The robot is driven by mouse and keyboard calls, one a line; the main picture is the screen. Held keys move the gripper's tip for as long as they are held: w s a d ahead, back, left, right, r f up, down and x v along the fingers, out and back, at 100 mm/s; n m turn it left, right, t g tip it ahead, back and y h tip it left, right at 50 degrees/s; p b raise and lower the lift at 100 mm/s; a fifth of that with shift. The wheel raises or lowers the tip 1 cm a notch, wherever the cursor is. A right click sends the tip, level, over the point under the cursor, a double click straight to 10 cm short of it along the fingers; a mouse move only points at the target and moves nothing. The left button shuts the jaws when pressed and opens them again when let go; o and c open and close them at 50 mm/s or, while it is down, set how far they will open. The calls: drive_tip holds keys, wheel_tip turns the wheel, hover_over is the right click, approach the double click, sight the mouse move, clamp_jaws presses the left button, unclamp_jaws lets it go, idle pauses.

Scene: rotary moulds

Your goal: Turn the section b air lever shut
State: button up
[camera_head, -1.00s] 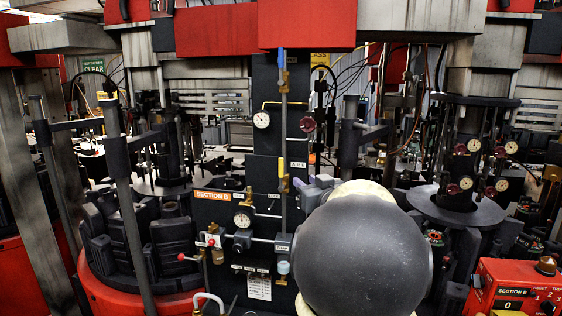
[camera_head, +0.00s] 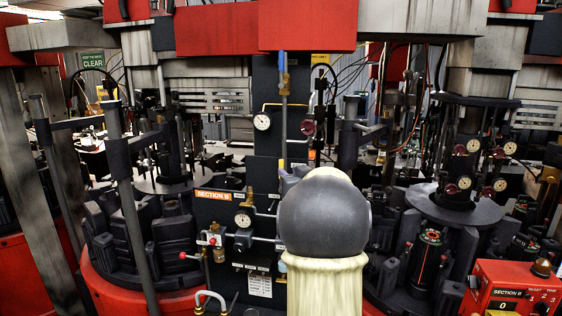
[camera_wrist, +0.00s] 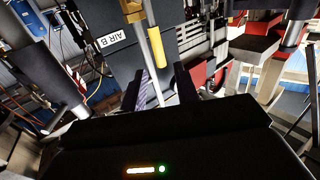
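The section B air lever (camera_wrist: 156,47) is a yellow handle beside the "AIR B" label (camera_wrist: 113,39) in the wrist view. It lies roughly in line with a thin pale pipe and joins a brass valve body (camera_wrist: 133,12). My gripper (camera_wrist: 162,84) is open, its two dark fingers apart with the pipe showing between them. The lever is just beyond the fingertips, and the fingers do not appear to touch it. In the head view my grey and cream arm covers most of the area around the lever and hides my gripper.
A blue-handled valve (camera_head: 282,62) is above. Mould machinery stands on both sides. A red Section B control box (camera_head: 515,290) is at lower right.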

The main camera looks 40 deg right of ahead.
sight(282, 166)
drive_tip(key=p+x, duration=0.2)
drive_tip(key=x, duration=0.5)
drive_tip(key=shift+w+p, duration=0.25)
drive_tip(key=shift+p, duration=0.05)
clamp_jaws()
